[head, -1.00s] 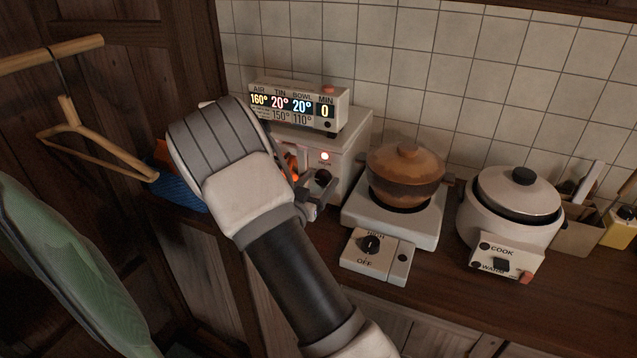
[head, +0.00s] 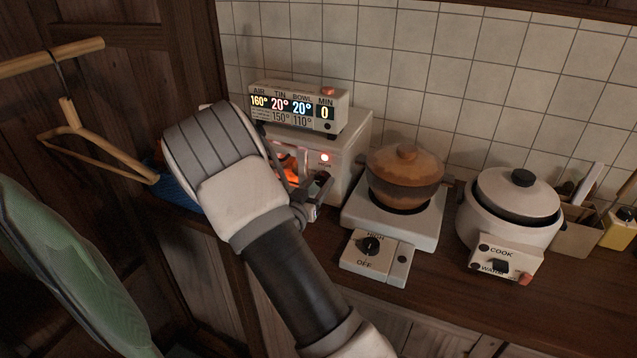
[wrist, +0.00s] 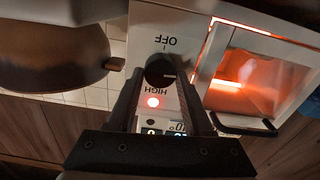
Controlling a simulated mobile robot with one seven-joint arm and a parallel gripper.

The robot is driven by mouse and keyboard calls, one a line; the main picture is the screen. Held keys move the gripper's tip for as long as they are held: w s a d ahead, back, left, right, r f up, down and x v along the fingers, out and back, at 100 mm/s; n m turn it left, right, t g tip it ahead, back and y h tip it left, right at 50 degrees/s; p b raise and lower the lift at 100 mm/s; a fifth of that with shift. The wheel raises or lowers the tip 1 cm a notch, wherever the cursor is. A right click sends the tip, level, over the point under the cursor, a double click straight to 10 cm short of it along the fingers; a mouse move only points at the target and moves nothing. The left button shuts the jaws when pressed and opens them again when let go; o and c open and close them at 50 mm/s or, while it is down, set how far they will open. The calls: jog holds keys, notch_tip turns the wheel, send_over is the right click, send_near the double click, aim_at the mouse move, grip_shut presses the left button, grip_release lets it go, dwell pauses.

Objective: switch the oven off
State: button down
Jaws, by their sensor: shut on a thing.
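The oven (head: 345,150) is a pale box at the back of the counter. Its red lamp (head: 325,157) is lit and its window (head: 287,168) glows orange. In the wrist view, which shows the panel upside down, the dark oven knob (wrist: 159,70) sits between the OFF and HIGH labels. My gripper (wrist: 162,78) is shut on the knob, with a finger on each side. In the head view my gripper (head: 312,190) is partly hidden by my arm.
A display box (head: 298,106) on the oven reads 160°, 20°, 20° and 0 MIN. A hot plate (head: 420,228) with a lidded brown pot (head: 405,178) stands right of the oven, then a rice cooker (head: 513,205). A wooden hanger (head: 95,147) is at left.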

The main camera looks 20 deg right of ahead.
jog(key=n+p, duration=0.2)
jog(key=n, duration=0.3)
jog(key=shift+a, duration=0.1)
jog(key=n+p, duration=0.1)
jog(key=n, duration=0.2)
jog(key=shift+w+a+n+p, duration=0.1)
jog(key=shift+n+p, duration=0.25)
jog(key=shift+n, duration=0.05)
jog(key=n+p, duration=0.1)
jog(key=n, duration=0.3)
jog(key=shift+f+n, duration=0.15)
jog(key=shift+n, duration=0.15)
jog(key=shift+f+n+p, duration=0.15)
jog(key=shift+n+p, duration=0.55)
jog(key=shift+n, duration=1)
jog(key=shift+c, duration=1.6)
grip_release()
